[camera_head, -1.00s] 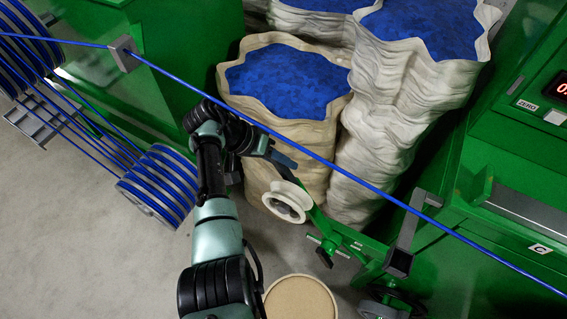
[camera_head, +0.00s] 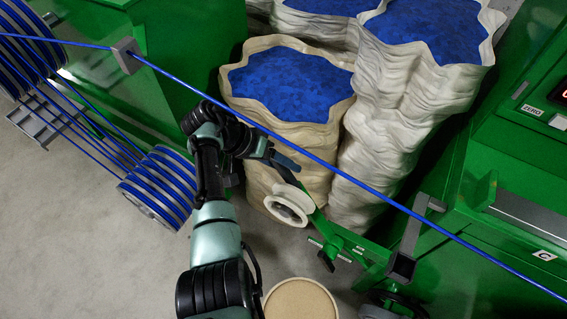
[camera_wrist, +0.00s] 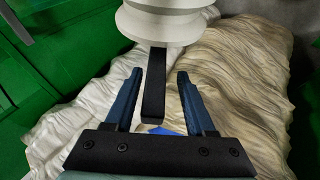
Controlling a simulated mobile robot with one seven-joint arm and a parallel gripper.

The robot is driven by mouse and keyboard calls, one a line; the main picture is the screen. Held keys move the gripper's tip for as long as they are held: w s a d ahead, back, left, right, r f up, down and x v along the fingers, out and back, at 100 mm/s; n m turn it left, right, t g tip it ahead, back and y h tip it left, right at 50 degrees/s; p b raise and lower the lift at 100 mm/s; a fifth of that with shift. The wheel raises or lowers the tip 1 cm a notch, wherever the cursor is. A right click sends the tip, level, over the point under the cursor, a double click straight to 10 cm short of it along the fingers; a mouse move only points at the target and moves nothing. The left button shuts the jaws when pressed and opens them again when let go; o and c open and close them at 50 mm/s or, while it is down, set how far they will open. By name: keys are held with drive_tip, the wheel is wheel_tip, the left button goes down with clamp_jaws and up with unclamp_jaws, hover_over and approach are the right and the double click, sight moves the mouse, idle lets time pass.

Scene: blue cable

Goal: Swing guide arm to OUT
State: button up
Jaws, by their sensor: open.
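The guide arm (camera_head: 345,237) is a green bar low in the middle of the head view, running from lower right up to a white grooved roller (camera_head: 288,204) at its free end. The roller also fills the top middle of the wrist view (camera_wrist: 165,22). A dark bar (camera_wrist: 154,88) hangs from the roller. My gripper (camera_head: 283,166) is at the roller, and its blue fingers (camera_wrist: 160,76) stand open on either side of the dark bar, with gaps showing. Any IN or OUT marking is too small to read.
The blue cable (camera_head: 300,152) crosses above the guide arm, through grey brackets (camera_head: 125,56). Sacks of blue granules (camera_head: 290,85) stand just behind. A cable spool (camera_head: 160,185) is at left, a round tan-topped container (camera_head: 300,300) in front. Floor at lower left is clear.

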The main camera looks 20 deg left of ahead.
drive_tip(key=v, duration=1.2)
drive_tip(key=shift+a+r, duration=0.2)
drive_tip(key=shift+s, duration=0.1)
